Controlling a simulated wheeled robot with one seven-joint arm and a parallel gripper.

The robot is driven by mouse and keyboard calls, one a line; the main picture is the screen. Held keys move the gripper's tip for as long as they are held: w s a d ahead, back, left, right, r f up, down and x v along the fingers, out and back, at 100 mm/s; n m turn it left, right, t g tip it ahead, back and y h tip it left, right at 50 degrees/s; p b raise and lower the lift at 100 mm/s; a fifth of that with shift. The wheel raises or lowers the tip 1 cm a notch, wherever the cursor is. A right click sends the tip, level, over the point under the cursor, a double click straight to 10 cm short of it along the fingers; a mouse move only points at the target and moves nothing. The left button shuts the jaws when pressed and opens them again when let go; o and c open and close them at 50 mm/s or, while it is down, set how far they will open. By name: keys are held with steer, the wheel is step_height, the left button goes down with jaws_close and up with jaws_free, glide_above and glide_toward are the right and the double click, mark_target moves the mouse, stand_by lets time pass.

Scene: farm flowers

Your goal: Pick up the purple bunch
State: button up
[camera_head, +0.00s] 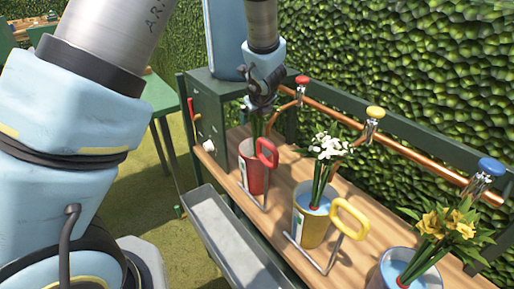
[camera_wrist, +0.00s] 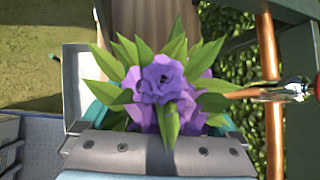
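The purple bunch (camera_wrist: 165,90), purple blooms among pointed green leaves, fills the middle of the wrist view, right in front of my gripper's grey metal body (camera_wrist: 160,152). In the head view my gripper (camera_head: 262,104) points down over the red pot (camera_head: 254,172). Green stems (camera_head: 256,127) rise from that pot to my gripper. The blooms are hidden behind the gripper there. The fingertips are covered by leaves and blooms, so I cannot tell whether they are closed on the bunch.
A yellow pot (camera_head: 311,226) with white flowers and a blue pot (camera_head: 388,272) with yellow flowers stand to the right on the wooden bench (camera_head: 357,262). A copper pipe (camera_head: 405,155) with coloured taps runs behind. A grey trough (camera_head: 225,235) is along the front; a hedge is behind.

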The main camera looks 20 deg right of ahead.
jaws_close()
stand_by(0.6)
